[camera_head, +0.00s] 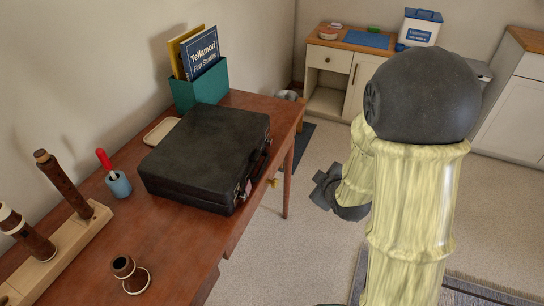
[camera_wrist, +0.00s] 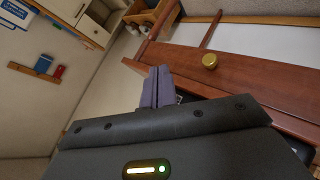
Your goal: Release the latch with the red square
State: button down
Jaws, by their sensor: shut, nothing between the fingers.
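A closed black briefcase (camera_head: 205,150) lies flat on the wooden desk (camera_head: 150,245) in the head view. On its front side, near the lower corner, is a small pale and reddish fitting (camera_head: 247,187). It is too small to tell whether this is the latch with the red square. My gripper (camera_head: 325,188) is off the desk's front edge, to the right of the case and apart from it. In the wrist view my gripper (camera_wrist: 157,88) has its fingers together with nothing between them. My wrist body hides most of the case there.
A brass knob (camera_wrist: 209,61) sticks out from the desk front near my gripper. On the desk stand a green book holder (camera_head: 200,88), a blue cup (camera_head: 118,184) and a wooden stand with woodwind parts (camera_head: 65,248). Open carpet lies right of the desk.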

aim_at(269, 142)
jog(key=w+a+n+t+y+b, duration=0.1)
jog(key=a+n+t+y+b, duration=0.2)
jog(key=n, duration=0.9)
jog(key=a+t+y, duration=0.2)
jog(key=a+y, duration=0.2)
jog(key=a, duration=0.2)
jog(key=shift+w+f, duration=0.2)
jog(key=shift+w, duration=0.2)
jog(key=x, duration=1)
jog(key=shift+r, duration=0.1)
